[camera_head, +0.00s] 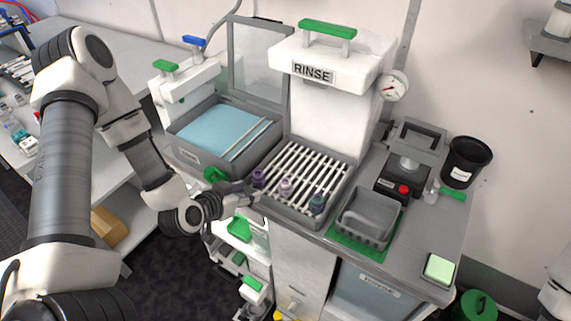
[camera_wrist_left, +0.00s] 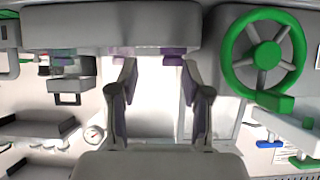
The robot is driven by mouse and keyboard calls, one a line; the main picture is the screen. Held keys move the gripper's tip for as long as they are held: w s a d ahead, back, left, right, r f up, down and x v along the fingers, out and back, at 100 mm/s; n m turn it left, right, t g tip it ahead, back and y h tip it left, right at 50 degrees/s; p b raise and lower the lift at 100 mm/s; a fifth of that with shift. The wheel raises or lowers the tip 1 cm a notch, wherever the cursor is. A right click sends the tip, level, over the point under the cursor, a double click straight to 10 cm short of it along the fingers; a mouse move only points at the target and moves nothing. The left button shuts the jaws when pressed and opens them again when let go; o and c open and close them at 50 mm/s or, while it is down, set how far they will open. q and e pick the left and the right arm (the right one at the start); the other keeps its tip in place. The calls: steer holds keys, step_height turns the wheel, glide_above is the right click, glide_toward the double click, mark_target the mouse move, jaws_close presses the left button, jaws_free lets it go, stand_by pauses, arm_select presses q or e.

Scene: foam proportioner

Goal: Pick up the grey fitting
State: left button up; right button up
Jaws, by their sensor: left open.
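I cannot tell for sure which is the grey fitting; the pale one is nearest to grey. My left gripper (camera_head: 246,190) is open at the rack's left edge, close beside the dark purple fitting. In the left wrist view my open fingers (camera_wrist_left: 159,72) have nothing between them, and purple parts (camera_wrist_left: 172,54) show beyond the tips. My right gripper is out of view.
A tray with blue liquid (camera_head: 215,130) lies left of the rack. A grey basket (camera_head: 368,218) on a green mat, a device with a red button (camera_head: 403,189) and a black cup (camera_head: 466,160) stand to the right. A green handwheel (camera_wrist_left: 264,54) is close to my left gripper.

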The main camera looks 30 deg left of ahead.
mark_target(257, 175)
arm_select(q)
steer(key=w, duration=0.2)
steer(key=w+p, duration=0.1)
steer(key=w, duration=0.1)
steer(key=w+a, duration=0.1)
steer(key=w, duration=0.1)
steer(key=shift+w+f, duration=0.25)
steer(key=shift+f, duration=0.1)
steer(key=shift+a+f, duration=0.15)
steer(key=shift+a, duration=0.1)
steer(key=shift+w+d, duration=0.1)
steer(key=shift+d, duration=0.05)
steer(key=c, duration=0.7)
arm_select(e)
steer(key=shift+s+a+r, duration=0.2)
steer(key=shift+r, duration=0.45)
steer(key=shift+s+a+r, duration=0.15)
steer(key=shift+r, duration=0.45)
